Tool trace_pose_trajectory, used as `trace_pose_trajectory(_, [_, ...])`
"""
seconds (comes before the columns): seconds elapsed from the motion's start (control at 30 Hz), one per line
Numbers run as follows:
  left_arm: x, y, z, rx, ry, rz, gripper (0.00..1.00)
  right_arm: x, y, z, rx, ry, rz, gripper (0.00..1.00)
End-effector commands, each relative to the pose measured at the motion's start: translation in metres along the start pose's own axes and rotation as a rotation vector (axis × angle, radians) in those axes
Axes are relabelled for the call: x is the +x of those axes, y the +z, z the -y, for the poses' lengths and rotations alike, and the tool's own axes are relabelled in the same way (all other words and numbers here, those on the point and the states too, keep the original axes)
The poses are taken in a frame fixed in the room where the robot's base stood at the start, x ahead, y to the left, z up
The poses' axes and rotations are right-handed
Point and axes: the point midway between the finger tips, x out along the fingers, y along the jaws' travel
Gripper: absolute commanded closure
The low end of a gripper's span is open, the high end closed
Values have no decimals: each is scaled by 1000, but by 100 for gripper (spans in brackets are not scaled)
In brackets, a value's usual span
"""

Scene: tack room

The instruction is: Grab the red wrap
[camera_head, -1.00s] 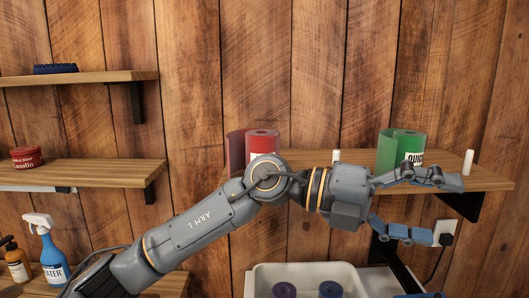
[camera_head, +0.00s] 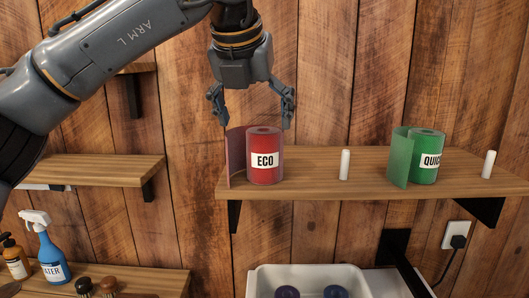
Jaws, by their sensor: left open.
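The red wrap (camera_head: 264,172) is a roll with a white "ECO" label and a loose flap at its left side. It stands upright on the wooden shelf (camera_head: 315,177), near the left end. My left gripper (camera_head: 255,122) is open and points down just above the red wrap, with one finger to each side of it. Nothing is between the fingers. My right gripper is not in view.
A green wrap (camera_head: 427,172) stands at the right on the same shelf. White pegs (camera_head: 344,164) stand on the shelf, one between the wraps and one (camera_head: 488,164) at the far right. A white bin (camera_head: 308,270) is below. A blue spray bottle (camera_head: 50,254) is at lower left.

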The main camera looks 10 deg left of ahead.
Motion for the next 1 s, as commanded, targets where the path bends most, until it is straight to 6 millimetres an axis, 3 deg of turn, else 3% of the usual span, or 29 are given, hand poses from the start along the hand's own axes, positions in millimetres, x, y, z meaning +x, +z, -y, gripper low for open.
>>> trace_pose_trajectory(0.2, [36,1,0,2,-1,-2,12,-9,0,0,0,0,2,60])
trace_pose_trajectory(0.47, [55,5,2,3,-1,-3,12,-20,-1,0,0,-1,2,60])
trace_pose_trajectory(0.7, [89,9,4,2,-2,-3,12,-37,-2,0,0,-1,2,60])
trace_pose_trajectory(1.0, [98,8,4,2,-3,0,12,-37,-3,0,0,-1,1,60])
